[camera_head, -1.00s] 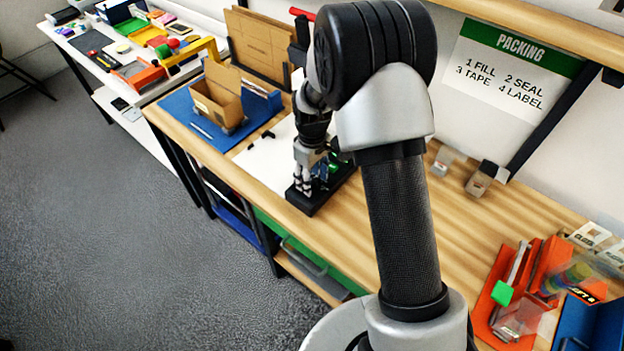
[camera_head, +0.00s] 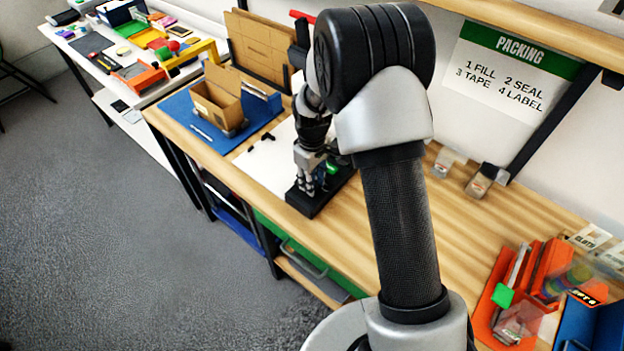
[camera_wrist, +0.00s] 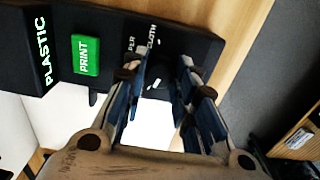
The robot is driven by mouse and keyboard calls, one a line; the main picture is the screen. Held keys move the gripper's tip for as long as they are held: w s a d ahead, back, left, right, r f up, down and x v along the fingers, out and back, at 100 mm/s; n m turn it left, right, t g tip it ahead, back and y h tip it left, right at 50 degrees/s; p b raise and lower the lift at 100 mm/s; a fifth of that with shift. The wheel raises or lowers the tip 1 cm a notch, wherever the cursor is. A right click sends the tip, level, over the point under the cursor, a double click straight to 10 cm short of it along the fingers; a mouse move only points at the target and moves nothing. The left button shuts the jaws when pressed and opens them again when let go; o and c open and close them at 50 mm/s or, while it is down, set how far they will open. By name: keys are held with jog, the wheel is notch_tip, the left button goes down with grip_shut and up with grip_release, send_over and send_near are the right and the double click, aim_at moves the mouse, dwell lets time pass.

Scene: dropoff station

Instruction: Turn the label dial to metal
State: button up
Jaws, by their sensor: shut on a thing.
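The black label printer (camera_wrist: 110,22) fills the top left of the wrist view. Its display reads PLASTIC (camera_wrist: 43,52), and a green PRINT button (camera_wrist: 86,55) sits beside it. The dark label dial (camera_wrist: 158,84) lies between my fingers, with a small white mark visible on it. In the head view my gripper (camera_head: 306,186) is over the printer's black base (camera_head: 301,205), and the dial is hidden.
The printer stands near the front edge of the wooden bench (camera_head: 410,245). An open cardboard box (camera_head: 217,104) stands on a blue mat (camera_head: 196,131) to the left. An orange tape dispenser (camera_head: 548,270) and a blue bin (camera_head: 597,325) are at the right.

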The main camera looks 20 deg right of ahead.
dwell(0.3)
jog(key=m+p, duration=0.1)
jog(key=m, duration=0.3)
jog(key=shift+m, duration=0.4)
jog(key=m, duration=0.4)
jog(key=shift+m, duration=0.4)
jog(key=o, duration=1.1)
jog(key=shift+r, duration=0.1)
notch_tip(320, 180, up, 12)
jog(key=shift+f, duration=0.1)
